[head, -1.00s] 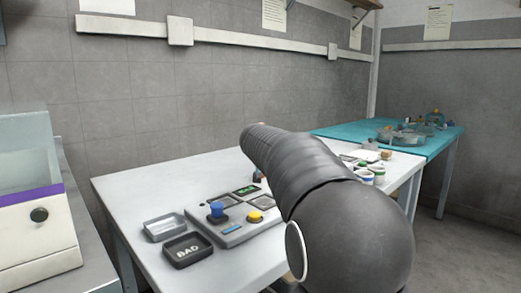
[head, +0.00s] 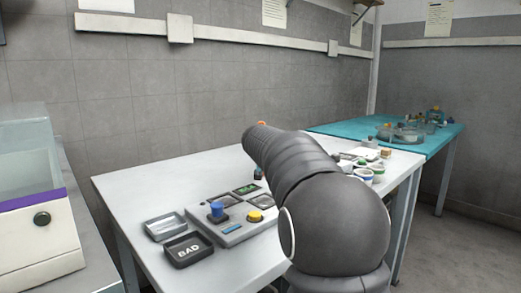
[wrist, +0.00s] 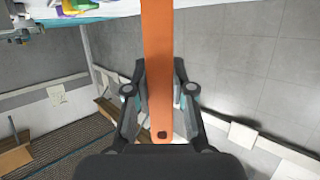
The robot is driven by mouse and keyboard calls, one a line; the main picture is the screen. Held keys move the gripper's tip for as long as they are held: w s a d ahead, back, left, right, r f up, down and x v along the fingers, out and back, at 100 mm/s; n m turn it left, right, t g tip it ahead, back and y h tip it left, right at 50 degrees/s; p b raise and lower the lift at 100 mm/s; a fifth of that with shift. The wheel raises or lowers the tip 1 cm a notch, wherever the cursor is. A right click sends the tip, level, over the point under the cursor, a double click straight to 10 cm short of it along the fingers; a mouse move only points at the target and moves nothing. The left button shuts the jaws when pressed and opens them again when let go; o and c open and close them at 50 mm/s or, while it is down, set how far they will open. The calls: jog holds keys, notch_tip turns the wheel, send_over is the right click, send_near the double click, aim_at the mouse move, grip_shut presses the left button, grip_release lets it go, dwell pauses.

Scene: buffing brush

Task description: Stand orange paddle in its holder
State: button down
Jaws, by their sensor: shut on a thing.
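The orange paddle (wrist: 158,60) is a long flat strip with a dark hole near its lower end in the wrist view. It runs up out of the top of that picture, so its far end is hidden there. My gripper (wrist: 160,72) is shut on it, with one finger on each side. In the head view my arm hides most of the gripper and paddle. A small orange bit (head: 261,123) shows just above the arm's far end, probably part of the paddle. I cannot make out its holder in either view.
On the white table (head: 140,190) stand a grey button panel (head: 232,236), a grey tray (head: 165,227) and a black BAD tray (head: 187,249). Several small cups (head: 365,175) stand right of my arm. A teal table (head: 345,133) with glassware lies beyond.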

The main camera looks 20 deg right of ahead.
jog(key=s+d+r+p, duration=0.2)
jog(key=s+d+r, duration=0.6)
jog(key=r, duration=0.3)
jog(key=shift+d, duration=0.15)
jog(key=shift+s, duration=0.15)
